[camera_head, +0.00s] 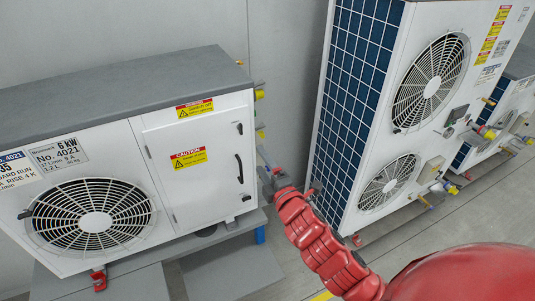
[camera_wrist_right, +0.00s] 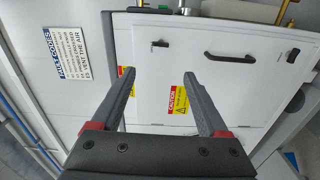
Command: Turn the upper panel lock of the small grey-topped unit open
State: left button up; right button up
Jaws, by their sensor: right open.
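The small grey-topped unit has a grey top (camera_head: 120,85) and a white side panel (camera_head: 205,165) at the left in the head view. The upper panel lock (camera_head: 240,128) is a small dark fitting near the panel's upper right edge, above the black handle (camera_head: 239,168). In the right wrist view the panel is turned sideways; the upper lock (camera_wrist_right: 160,43) is left of the handle (camera_wrist_right: 228,57). My right gripper (camera_wrist_right: 160,74) is open and empty, its fingers pointing toward the panel. In the head view it (camera_head: 264,165) is just right of the handle. My left gripper is out of view.
A lower lock (camera_wrist_right: 293,55) lies beyond the handle. Yellow caution labels (camera_head: 189,157) mark the panel. A tall white unit (camera_head: 385,110) with two fans and a blue grille stands right of my arm. A strip of floor (camera_head: 285,225) is clear between the units.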

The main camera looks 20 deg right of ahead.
jog(key=s+p, duration=0.1)
jog(key=s, duration=0.1)
jog(key=shift+s+d, duration=0.1)
jog(key=shift+s, duration=0.2)
dwell(0.3)
